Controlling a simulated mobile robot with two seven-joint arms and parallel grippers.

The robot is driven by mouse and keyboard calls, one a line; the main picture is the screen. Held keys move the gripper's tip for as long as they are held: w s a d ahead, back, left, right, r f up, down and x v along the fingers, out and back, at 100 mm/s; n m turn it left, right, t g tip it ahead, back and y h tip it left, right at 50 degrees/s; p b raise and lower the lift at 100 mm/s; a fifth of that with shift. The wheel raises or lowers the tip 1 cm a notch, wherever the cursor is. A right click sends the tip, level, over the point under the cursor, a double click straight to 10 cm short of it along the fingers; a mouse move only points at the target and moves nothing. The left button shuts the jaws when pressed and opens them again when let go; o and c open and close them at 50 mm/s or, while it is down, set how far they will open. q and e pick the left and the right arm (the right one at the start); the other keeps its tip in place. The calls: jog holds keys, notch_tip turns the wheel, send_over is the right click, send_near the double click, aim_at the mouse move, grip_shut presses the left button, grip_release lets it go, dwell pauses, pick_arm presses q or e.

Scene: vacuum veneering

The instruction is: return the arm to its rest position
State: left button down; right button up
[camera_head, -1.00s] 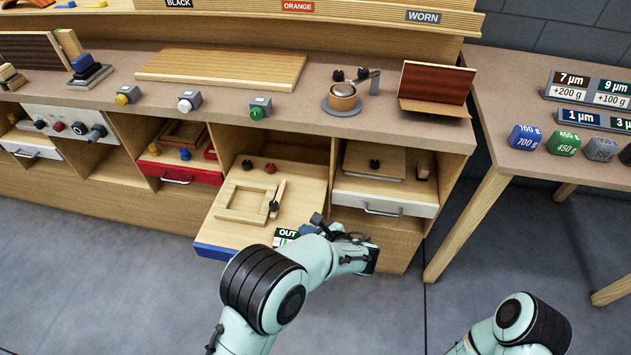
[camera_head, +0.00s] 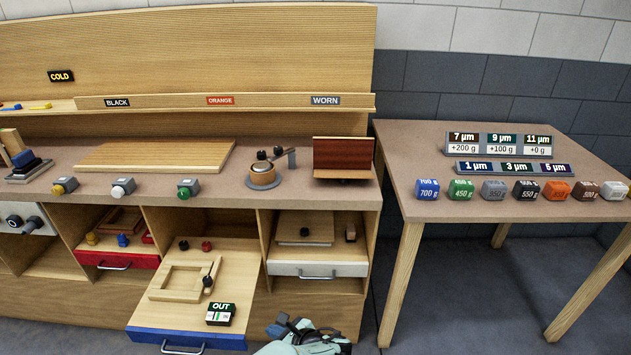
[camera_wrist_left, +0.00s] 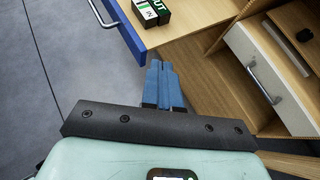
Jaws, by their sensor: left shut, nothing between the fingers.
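My left gripper shows in the left wrist view (camera_wrist_left: 160,68), its two blue fingers together with nothing between them. They are in front of the wooden bench front, beside the open blue-fronted drawer (camera_wrist_left: 118,26) and below the white drawer's handle. My right arm and gripper are not in view.
The open drawer holds a wooden frame (camera_head: 180,284) and an OUT block (camera_head: 221,314). A white drawer (camera_head: 318,269) sits to its right. The side table (camera_head: 400,160) carries several coloured weights. Grey floor is free between bench and table.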

pick_arm(q)
jog(key=s+a+f+n+g+h+p, duration=0.2)
jog(key=s+f+n+g+h+p, duration=0.15)
jog(key=s+f, duration=0.4)
jog(key=s+a+f+n+g+h+p, duration=0.25)
jog(key=s+f+g, duration=0.25)
jog(key=s+f, duration=0.3)
jog(key=s+d+r+n+h+p, duration=0.1)
jog(key=s+n+h+p, duration=0.2)
jog(key=s+n, duration=0.6)
jog(key=s+d+r+n+h+p, duration=0.1)
jog(key=s+r+n+h+p, duration=0.1)
jog(key=s+n+p, duration=0.3)
jog(key=s+n+h, duration=0.1)
jog(key=s+n, duration=0.3)
jog(key=n, duration=0.5)
jog(key=shift+s+d+r+n+h, duration=0.15)
jog(key=shift+s+r+n+h, duration=0.15)
jog(key=shift+s+h, duration=0.1)
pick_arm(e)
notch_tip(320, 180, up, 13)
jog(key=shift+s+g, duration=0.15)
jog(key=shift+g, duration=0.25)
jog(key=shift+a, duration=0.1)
